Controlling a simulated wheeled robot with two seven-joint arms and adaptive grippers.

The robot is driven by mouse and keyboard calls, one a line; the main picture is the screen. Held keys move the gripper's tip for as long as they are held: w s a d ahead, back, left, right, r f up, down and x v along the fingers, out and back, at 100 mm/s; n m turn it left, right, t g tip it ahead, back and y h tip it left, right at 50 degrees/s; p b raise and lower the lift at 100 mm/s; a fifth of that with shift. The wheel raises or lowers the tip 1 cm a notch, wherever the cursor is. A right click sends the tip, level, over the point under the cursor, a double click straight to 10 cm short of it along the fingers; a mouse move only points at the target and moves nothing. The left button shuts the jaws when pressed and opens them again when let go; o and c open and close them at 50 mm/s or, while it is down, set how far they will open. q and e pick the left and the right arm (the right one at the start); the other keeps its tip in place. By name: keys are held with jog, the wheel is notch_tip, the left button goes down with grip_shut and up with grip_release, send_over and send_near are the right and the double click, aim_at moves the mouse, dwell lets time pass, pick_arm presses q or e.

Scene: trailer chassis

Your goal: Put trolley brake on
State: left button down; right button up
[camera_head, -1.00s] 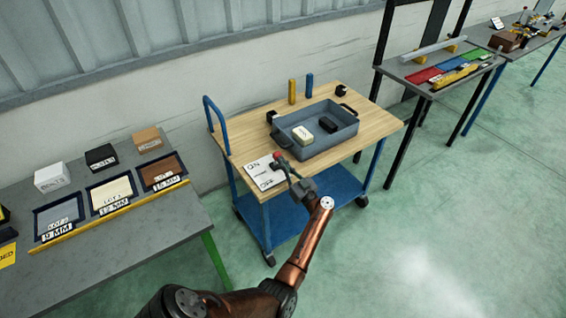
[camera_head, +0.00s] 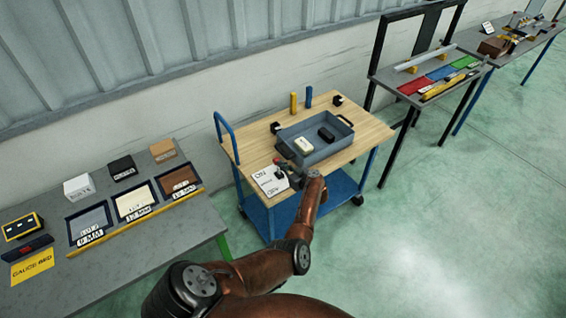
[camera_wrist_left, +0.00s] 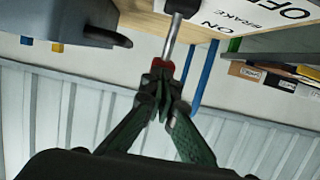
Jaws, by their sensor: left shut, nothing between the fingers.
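The trolley (camera_head: 376,131) has a wooden top, a blue push handle and a blue lower shelf. The brake lever shows in the left wrist view as a metal rod (camera_wrist_left: 173,40) with a red knob (camera_wrist_left: 162,65) and a black base. A white card (camera_wrist_left: 245,22) reading ON, BRAKE and OFF lies beside it; the lever is by the ON end. In the head view the red knob (camera_head: 277,160) stands just behind the card (camera_head: 268,184). My left gripper (camera_wrist_left: 163,82) is shut and empty, its fingertips at the knob and partly overlapping it. My right gripper is out of view.
A grey tray (camera_head: 318,153) with a white and a black block stands on the trolley. Yellow and blue posts (camera_head: 294,103) stand behind it. A grey table (camera_head: 160,230) with labelled trays is at left, another (camera_head: 425,75) at right. Green floor is open at right.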

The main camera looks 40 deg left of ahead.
pick_arm(q)
jog(key=shift+w+a+r+g+h+p, duration=0.15)
jog(key=shift+a+h+p, duration=0.2)
jog(key=shift+p, duration=0.3)
jog(key=shift+w+a+r+g+h+p, duration=0.15)
jog(key=shift+a+h+p, duration=0.2)
jog(key=shift+p, duration=0.25)
jog(key=shift+w+a+f+p, duration=0.1)
jog(key=shift+a+f+p, duration=0.1)
jog(key=shift+a+p, duration=0.4)
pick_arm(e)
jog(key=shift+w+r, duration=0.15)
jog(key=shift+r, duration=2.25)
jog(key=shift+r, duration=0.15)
pick_arm(q)
jog(key=r+p+v, duration=0.1)
jog(key=p+v, duration=0.8)
jog(key=v, duration=0.5)
jog(key=shift+a, duration=0.35)
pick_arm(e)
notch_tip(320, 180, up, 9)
pick_arm(q)
jog(key=shift+r, duration=0.1)
